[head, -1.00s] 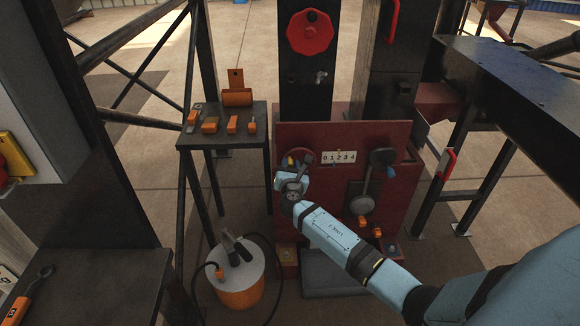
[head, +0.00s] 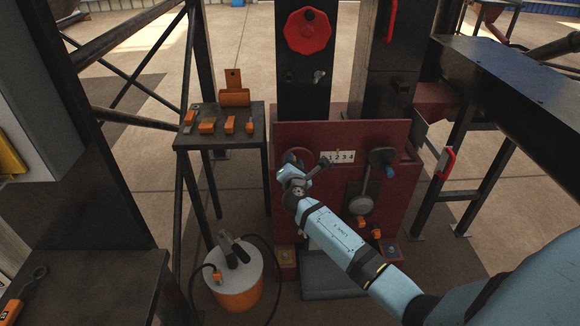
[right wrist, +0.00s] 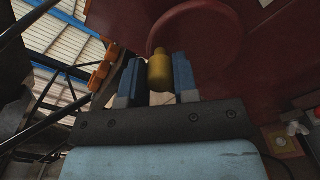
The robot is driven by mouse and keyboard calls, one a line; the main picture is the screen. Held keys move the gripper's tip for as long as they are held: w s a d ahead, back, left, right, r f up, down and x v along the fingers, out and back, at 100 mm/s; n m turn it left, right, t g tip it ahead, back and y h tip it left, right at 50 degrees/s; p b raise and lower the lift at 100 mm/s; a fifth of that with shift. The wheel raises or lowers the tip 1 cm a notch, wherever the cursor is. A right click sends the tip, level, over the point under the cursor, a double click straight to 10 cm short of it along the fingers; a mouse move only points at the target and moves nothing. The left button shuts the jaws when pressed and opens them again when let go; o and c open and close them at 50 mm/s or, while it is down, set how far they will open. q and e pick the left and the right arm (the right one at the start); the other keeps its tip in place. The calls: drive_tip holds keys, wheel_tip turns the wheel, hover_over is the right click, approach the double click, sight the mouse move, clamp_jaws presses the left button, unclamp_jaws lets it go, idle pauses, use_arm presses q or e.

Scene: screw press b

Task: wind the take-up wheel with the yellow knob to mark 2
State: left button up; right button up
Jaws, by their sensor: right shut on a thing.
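The dark red take-up wheel (head: 297,153) is on the left of the red panel (head: 310,131), partly hidden by my right gripper (head: 291,171). In the right wrist view, the yellow knob (right wrist: 160,67) stands between the blue fingers of the right gripper (right wrist: 158,78), which is shut on it, and the wheel (right wrist: 192,28) shows behind. The knob is hidden in the head view. The white scale plate (head: 343,156) is right of the wheel; its left end, by the 0, is partly covered by my gripper. I cannot read the pointer's position. My left gripper is out of view.
A blue-handled crank (head: 383,158) and a grey round part (head: 360,204) are on the panel's right. A red handwheel (head: 310,31) is on the column above. A small table (head: 254,142) with orange items stands left, and a white-and-orange drum (head: 237,285) with a cable is below.

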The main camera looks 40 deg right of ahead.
drive_tip(key=m, duration=0.1)
drive_tip(key=d+m+b, duration=0.1)
drive_tip(key=m, duration=0.1)
drive_tip(key=shift+s+r+m, duration=0.1)
drive_tip(key=shift+s+m, duration=0.2)
drive_tip(key=shift+s, duration=0.05)
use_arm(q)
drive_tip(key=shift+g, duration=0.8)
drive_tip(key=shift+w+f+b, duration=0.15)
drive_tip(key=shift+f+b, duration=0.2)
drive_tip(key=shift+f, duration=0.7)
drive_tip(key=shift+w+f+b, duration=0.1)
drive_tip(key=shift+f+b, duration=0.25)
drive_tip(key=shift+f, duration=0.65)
use_arm(e)
drive_tip(key=shift+s+d+r+m, duration=0.1)
drive_tip(key=shift+d+m, duration=0.1)
drive_tip(key=shift+m, duration=0.45)
drive_tip(key=shift+s+d+m, duration=0.1)
drive_tip(key=shift+d+m, duration=0.1)
drive_tip(key=shift+m, duration=0.45)
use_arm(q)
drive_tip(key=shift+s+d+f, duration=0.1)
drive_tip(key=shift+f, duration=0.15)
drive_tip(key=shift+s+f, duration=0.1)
use_arm(e)
drive_tip(key=o, duration=0.9)
